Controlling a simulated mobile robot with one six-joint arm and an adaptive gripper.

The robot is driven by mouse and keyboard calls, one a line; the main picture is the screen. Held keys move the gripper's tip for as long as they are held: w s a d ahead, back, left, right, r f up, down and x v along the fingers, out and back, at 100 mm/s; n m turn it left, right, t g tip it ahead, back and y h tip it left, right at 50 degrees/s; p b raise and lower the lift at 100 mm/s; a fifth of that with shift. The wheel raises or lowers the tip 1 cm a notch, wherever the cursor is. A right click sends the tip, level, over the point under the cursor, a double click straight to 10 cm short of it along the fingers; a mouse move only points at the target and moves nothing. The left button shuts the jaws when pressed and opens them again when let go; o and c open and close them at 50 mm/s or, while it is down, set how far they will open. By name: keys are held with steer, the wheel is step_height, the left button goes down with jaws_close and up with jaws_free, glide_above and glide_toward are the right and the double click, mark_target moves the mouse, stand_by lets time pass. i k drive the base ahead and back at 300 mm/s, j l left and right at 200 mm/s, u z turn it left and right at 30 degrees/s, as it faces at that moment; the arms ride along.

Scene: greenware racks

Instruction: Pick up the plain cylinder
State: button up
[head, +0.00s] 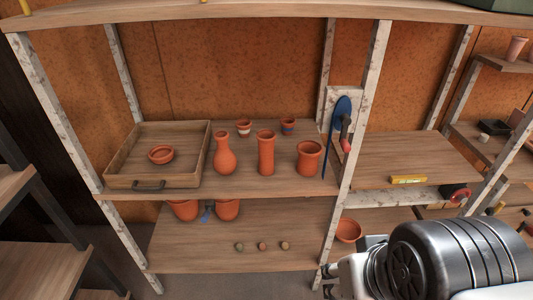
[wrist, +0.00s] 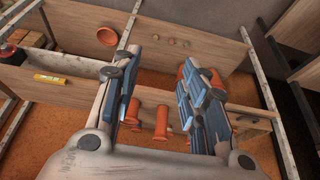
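The plain cylinder (head: 266,153) is a tall terracotta pot with a slightly flared rim. It stands upright on the middle shelf, between a round-bellied vase (head: 224,154) and a wide-rimmed pot (head: 309,158). In the wrist view, which shows the shelf upside down, a slim terracotta piece that looks like the cylinder (wrist: 162,121) shows between my fingers, beyond them. My gripper (wrist: 160,72) is open, with blue-padded fingers apart and nothing between them. It does not show clearly in the head view. The right finger hides part of the shelf.
Two small banded cups (head: 244,128) (head: 288,126) stand behind. A wooden tray (head: 205,150) holding a small bowl (head: 161,154) is left. A post (head: 363,100) with a blue red-handled item (head: 342,108) stands right. Another shelf is overhead; pots and small balls are below.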

mark_target(265, 138)
steer(key=i+j+z, duration=0.15)
steer(key=i+j, duration=0.15)
steer(key=i+j+z, duration=0.15)
steer(key=j, duration=0.25)
steer(key=i+j+z, duration=0.15)
steer(key=i+j, duration=0.2)
steer(key=i+j+z, duration=0.15)
steer(key=j, duration=0.35)
steer(key=i, duration=0.1)
